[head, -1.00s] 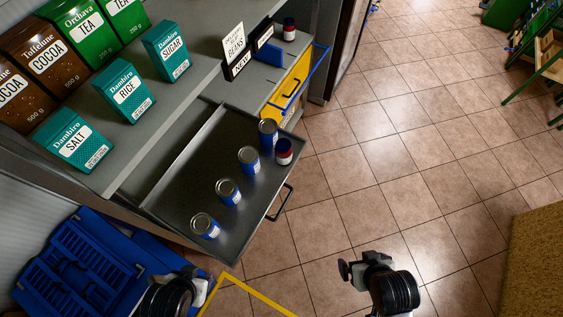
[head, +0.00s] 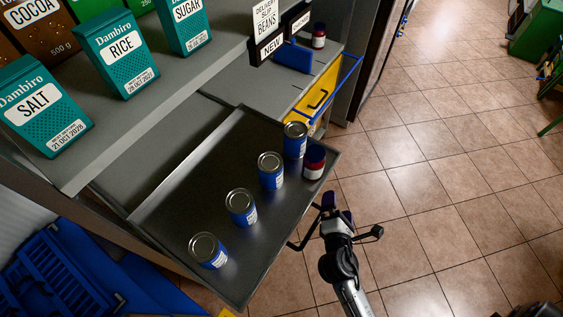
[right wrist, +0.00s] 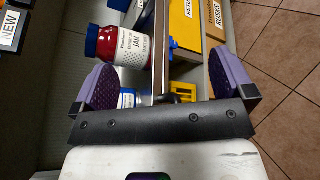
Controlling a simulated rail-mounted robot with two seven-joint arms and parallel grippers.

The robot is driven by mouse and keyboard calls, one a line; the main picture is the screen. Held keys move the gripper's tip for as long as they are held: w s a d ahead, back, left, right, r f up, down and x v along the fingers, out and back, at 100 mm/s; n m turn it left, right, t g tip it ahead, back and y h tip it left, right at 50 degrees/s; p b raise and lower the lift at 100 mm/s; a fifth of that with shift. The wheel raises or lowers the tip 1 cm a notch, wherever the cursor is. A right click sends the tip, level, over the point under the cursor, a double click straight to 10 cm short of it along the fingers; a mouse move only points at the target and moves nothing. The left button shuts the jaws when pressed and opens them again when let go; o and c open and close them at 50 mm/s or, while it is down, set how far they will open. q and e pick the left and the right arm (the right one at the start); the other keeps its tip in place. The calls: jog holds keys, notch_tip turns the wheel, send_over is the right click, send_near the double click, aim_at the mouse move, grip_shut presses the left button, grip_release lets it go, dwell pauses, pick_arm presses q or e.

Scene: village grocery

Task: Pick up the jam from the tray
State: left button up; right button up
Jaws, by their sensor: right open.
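The jam (head: 314,163) is a dark red jar with a dark lid and a white label, upright at the tray's right edge beside the blue cans. The tray (head: 180,205) is a dark metal pull-out one. In the right wrist view the jam (right wrist: 124,47) appears sideways, its label readable, ahead of the left-hand finger. My right gripper (head: 349,214) is open and empty, just outside the tray's edge near its handle, apart from the jam. Its purple finger pads show in the right wrist view (right wrist: 166,84). My left gripper is not in view.
Several blue cans (head: 241,207) stand in a row in the tray, one close to the jam. A shelf with teal boxes (head: 123,52) overhangs the left side. A similar jar (head: 319,36) stands on the counter behind.

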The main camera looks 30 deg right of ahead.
aim_at(314, 159)
jog(key=a+n+t, duration=0.1)
jog(key=n, duration=0.2)
jog(key=w+a+r+n+t+y, duration=0.1)
jog(key=n, duration=0.2)
jog(key=w+a+r+n+t+y, duration=0.1)
jog(key=n, duration=0.3)
jog(key=shift+w+r+t, duration=0.15)
jog(key=shift+r+t, duration=0.1)
jog(key=shift+t, duration=0.15)
jog(key=n, duration=0.3)
jog(key=shift+w+a+r+y, duration=0.15)
jog(key=shift+a+r+y, duration=0.05)
jog(key=shift+a+y, duration=0.2)
jog(key=shift+w+d+n, duration=0.15)
jog(key=shift+n, duration=0.15)
jog(key=x, duration=0.6)
jog(key=shift+w+r+p, duration=0.1)
jog(key=shift+w+p, duration=0.25)
jog(key=shift+p, duration=0.05)
jog(key=shift+x, duration=3.4)
jog(key=shift+r, duration=0.15)
jog(key=shift+c, duration=0.2)
jog(key=c, duration=1.2)
jog(key=shift+r, duration=0.1)
jog(key=shift+c, duration=0.5)
jog(key=shift+r, duration=0.1)
